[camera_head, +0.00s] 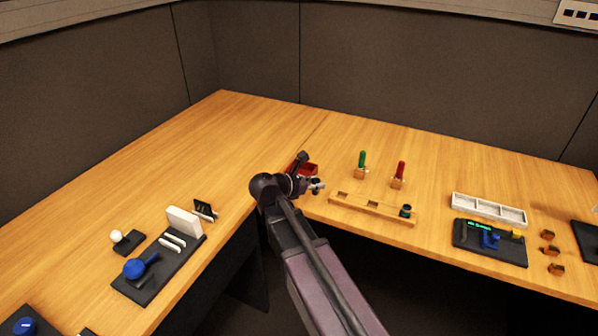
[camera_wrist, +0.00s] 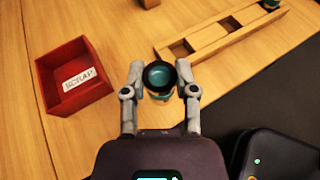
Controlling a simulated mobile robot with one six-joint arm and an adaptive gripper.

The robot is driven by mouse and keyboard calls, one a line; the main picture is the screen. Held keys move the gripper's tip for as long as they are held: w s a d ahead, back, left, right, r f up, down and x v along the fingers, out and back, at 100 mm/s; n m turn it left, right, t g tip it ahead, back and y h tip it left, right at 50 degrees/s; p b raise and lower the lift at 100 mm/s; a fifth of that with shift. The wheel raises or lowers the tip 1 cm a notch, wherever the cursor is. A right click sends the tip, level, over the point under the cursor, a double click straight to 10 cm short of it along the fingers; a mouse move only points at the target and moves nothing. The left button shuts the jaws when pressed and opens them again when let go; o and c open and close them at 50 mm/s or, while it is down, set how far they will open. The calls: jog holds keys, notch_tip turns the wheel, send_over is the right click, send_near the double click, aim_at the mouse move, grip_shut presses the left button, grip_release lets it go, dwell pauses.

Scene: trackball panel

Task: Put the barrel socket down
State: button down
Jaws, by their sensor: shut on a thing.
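The barrel socket (camera_wrist: 160,78) is a short dark cylinder with a teal inside, seen from above in the wrist view. My gripper (camera_wrist: 162,82) is shut on it, one finger on each side. In the head view my gripper (camera_head: 316,186) is near the table's front edge, between the red scrap box (camera_head: 310,169) and the left end of the wooden rack (camera_head: 360,207). In the wrist view the rack (camera_wrist: 216,56) is at the upper right, with bare recesses. Its far recess holds another dark, teal-topped cylinder (camera_head: 405,210). The socket's underside is hidden.
The red box (camera_wrist: 55,98) with its SCRAP label is left of my gripper in the wrist view. Green-handled (camera_head: 362,162) and red-handled (camera_head: 400,171) tools stand behind the rack. A white divided tray (camera_head: 488,210) and a black panel (camera_head: 490,243) are at the right.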

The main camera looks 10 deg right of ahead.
jog(key=w, duration=0.5)
jog(key=w+a+f+b, duration=0.1)
jog(key=w, duration=0.8)
jog(key=shift+w+a+f, duration=0.2)
jog(key=shift+w+a, duration=0.1)
jog(key=shift+f, duration=0.1)
jog(key=shift+f+b, duration=1.65)
jog(key=shift+b, duration=0.3)
jog(key=shift+f, duration=0.2)
jog(key=shift+c, duration=2)
grip_release()
jog(key=shift+r, duration=0.25)
